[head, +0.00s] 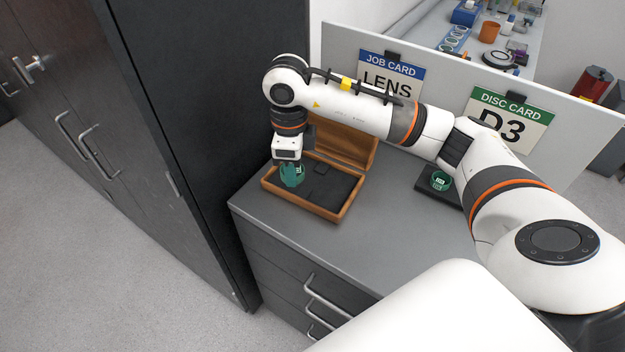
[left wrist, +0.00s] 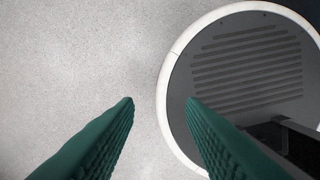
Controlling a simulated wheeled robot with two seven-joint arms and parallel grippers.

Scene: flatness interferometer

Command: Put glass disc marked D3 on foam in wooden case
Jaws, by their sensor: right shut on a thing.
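The wooden case (head: 338,215) stands open on the grey cabinet top, its lid raised at the back. Dark foam (head: 328,188) lines it, with a small dark tab or recess near the middle. My right gripper (head: 291,178) points down over the left part of the foam. It is shut on a small green glass disc (head: 299,172), mostly hidden by the green fingers; its mark is unreadable, and I cannot tell whether it touches the foam. My left gripper (left wrist: 160,102) shows only in the left wrist view, with its green fingers apart and nothing between them, above the floor.
Another green disc (head: 440,181) with a white label sits on a black stand at the right. A low panel behind holds the job card "LENS" (head: 390,78) and disc card "D3" (head: 507,122). A tall dark cabinet (head: 185,120) stands close at left.

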